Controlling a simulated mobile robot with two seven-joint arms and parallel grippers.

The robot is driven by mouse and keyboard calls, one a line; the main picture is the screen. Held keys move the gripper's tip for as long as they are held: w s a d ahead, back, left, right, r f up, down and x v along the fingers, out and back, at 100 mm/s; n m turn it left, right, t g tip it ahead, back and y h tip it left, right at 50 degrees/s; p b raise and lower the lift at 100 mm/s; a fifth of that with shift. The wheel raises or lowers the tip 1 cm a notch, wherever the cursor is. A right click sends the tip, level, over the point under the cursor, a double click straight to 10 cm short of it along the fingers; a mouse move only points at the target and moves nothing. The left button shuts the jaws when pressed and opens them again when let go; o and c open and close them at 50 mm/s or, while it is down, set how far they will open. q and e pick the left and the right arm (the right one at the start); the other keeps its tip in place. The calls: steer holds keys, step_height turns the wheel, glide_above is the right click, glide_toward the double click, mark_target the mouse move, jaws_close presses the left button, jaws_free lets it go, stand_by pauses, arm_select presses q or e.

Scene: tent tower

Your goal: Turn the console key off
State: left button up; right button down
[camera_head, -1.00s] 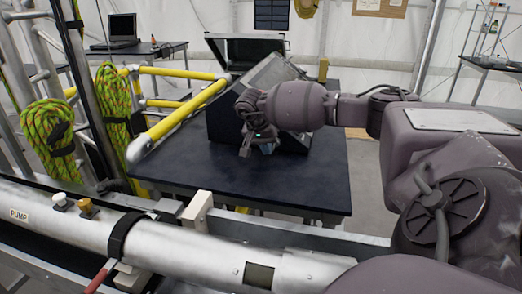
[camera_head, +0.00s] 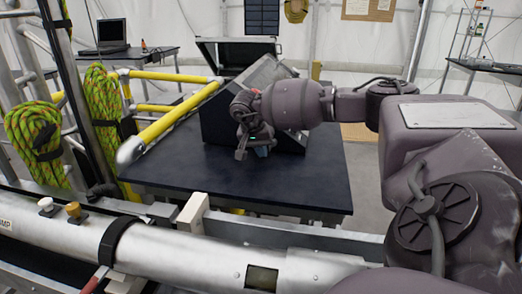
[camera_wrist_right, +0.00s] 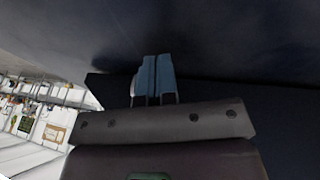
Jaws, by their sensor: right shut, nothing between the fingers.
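My right gripper (camera_head: 255,154) is in front of the console's near lower side, pointing downward just over the tabletop. In the right wrist view its blue fingers (camera_wrist_right: 153,78) are together, with nothing between them, close to a dark surface. I cannot tell whether they touch it. The console key is not visible; my wrist and forearm hide part of the console. My left gripper is not in view.
The black table (camera_head: 210,180) has clear space at its front. Yellow rails (camera_head: 170,125) run along its left side, beside green rope coils (camera_head: 35,140). A large silver pipe (camera_head: 190,255) crosses the foreground. A laptop (camera_head: 112,34) sits on a back table.

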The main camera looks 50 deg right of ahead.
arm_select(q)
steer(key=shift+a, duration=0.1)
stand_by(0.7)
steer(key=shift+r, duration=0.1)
arm_select(e)
steer(key=shift+s, duration=0.1)
steer(key=shift+s+d+r+p, duration=0.25)
steer(key=shift+s+p, duration=0.05)
steer(key=shift+s, duration=0.1)
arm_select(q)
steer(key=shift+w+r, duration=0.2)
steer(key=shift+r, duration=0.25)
arm_select(e)
steer(key=shift+d, duration=0.1)
